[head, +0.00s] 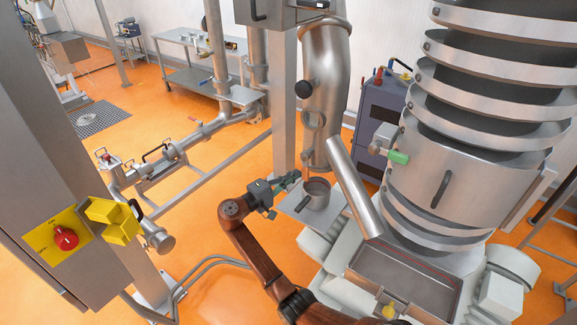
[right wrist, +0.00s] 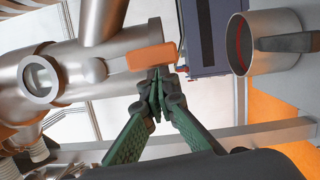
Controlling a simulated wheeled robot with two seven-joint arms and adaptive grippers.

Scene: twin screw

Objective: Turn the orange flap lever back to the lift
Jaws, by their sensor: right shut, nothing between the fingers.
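The orange flap lever (right wrist: 152,57) shows in the right wrist view, a rounded orange handle beside the steel pipe. In the head view I cannot make it out clearly. My right gripper (head: 290,180) is shut and empty near the foot of the vertical pipe. In the right wrist view the green fingertips (right wrist: 156,82) are together just below the lever, close to it; I cannot tell whether they touch. The lift (head: 440,180) is the tall steel spiral at the right of the head view. My left gripper is out of view.
A steel cup (head: 315,194) stands on a small plate beside my right gripper; it also shows in the right wrist view (right wrist: 268,40). A slanted steel tube (head: 355,188) runs down toward a steel tray (head: 405,283). A post (head: 284,110) stands behind the gripper.

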